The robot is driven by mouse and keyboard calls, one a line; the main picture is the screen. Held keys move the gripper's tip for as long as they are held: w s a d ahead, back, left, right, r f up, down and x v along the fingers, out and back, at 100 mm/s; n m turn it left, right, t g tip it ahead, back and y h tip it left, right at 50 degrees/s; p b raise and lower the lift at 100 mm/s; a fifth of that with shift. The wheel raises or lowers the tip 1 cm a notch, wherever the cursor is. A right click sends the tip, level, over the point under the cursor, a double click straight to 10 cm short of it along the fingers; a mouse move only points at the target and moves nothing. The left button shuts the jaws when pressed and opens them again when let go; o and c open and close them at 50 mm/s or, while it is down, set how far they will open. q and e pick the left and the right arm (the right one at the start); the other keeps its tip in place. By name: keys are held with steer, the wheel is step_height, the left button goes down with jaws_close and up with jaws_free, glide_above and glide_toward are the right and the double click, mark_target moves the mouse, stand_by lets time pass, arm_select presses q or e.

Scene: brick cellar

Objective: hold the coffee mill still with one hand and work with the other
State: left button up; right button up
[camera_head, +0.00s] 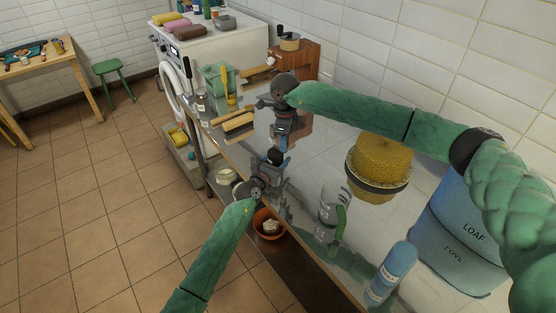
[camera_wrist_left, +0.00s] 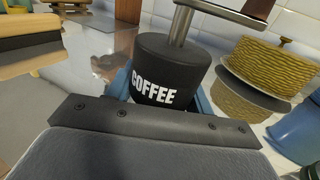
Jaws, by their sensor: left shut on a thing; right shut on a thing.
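The coffee mill (camera_wrist_left: 172,70) is a black cylinder marked COFFEE in the left wrist view, with a steel shaft and a crank arm (camera_wrist_left: 222,13) on top. A brown knob (camera_wrist_left: 257,9) stands at the crank's end, cut by the frame's upper edge. My left gripper (camera_head: 275,160) is shut on the mill's body, its blue fingers at both sides; in the head view it hides most of the mill. My right gripper (camera_head: 282,138) is just above and behind, pointing down and shut. Its grip appears to be on the crank knob, but the contact itself is hidden.
Brushes (camera_head: 238,124) and a green container (camera_head: 217,78) lie farther back. An orange bowl (camera_head: 268,224) is below the counter's edge.

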steer(key=shift+w+d, duration=0.45)
steer(key=shift+w, duration=0.3)
steer(key=shift+w+a, duration=0.1)
steer(key=shift+w, duration=1.05)
steer(key=shift+w+a, duration=0.8)
steer(key=shift+w, duration=0.15)
